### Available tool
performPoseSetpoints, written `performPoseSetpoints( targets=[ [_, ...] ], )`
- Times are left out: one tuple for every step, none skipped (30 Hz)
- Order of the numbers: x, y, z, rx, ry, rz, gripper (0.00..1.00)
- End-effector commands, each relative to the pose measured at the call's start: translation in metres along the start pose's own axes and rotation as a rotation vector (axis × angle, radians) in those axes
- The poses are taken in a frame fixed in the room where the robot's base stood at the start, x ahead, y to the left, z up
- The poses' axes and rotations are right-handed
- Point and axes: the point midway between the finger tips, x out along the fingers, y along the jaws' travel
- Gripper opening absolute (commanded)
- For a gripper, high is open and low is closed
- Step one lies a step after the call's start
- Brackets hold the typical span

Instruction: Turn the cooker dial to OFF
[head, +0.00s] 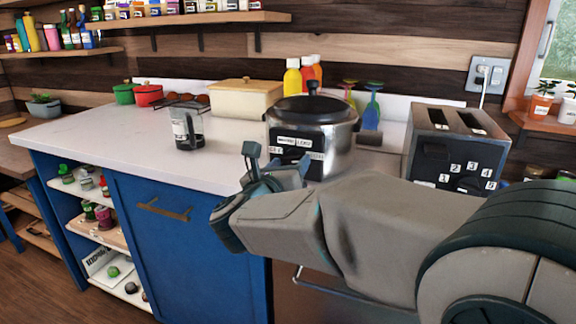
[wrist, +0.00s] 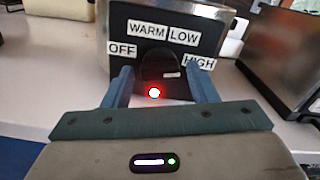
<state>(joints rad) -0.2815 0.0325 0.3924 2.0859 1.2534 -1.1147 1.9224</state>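The cooker (head: 340,130) is a round silver pot with a black lid, standing on the white counter. In the wrist view its black front panel (wrist: 125,72) carries the labels OFF at left, WARM and LOW on top, and HIGH at right. The black dial (wrist: 157,62) sits between these labels. A small white mark shows at its lower right; I cannot tell the dial's setting for sure. A red light (wrist: 154,92) glows below it. My gripper (head: 277,160) is open in front of the panel, with its fingers either side of the dial, not visibly touching it.
A toaster (head: 455,150) with numbered labels stands right of the cooker. A glass jug (head: 187,130) stands to the left, and a cream bread box (head: 245,98) behind. Bottles (head: 292,78) and upturned glasses are behind the cooker. The counter's left part (head: 90,132) is clear.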

Motion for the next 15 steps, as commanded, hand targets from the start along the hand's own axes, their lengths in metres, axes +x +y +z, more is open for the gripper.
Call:
performPoseSetpoints(
  targets=[
    [-0.0002,0.0000,0.0000,0.000,0.000,0.000,0.38],
    [-0.0002,0.0000,0.0000,0.000,0.000,0.000,0.29],
    [-0.0003,0.0001,0.0000,0.000,0.000,0.000,0.18],
    [-0.0003,0.0001,0.0000,0.000,0.000,0.000,0.15],
    [-0.0004,0.0001,0.0000,0.000,0.000,0.000,0.15],
    [-0.0004,0.0001,0.0000,0.000,0.000,0.000,0.15],
    [-0.0004,0.0001,0.0000,-0.001,0.000,0.000,0.15],
    [-0.0005,0.0001,0.0000,-0.001,0.000,0.000,0.15],
    [-0.0005,0.0002,-0.0001,-0.003,0.000,0.000,0.15],
    [-0.0005,0.0002,-0.0001,-0.006,0.000,0.000,0.15],
    [-0.0005,0.0002,-0.0002,-0.010,0.000,0.000,0.15],
    [-0.0006,0.0002,-0.0002,-0.017,0.000,0.000,0.15],
    [-0.0006,0.0002,-0.0003,-0.024,0.000,0.000,0.15],
    [-0.0006,0.0002,-0.0004,-0.032,0.000,0.000,0.15],
    [-0.0006,0.0003,-0.0005,-0.046,0.000,0.000,0.15]
  ],
)
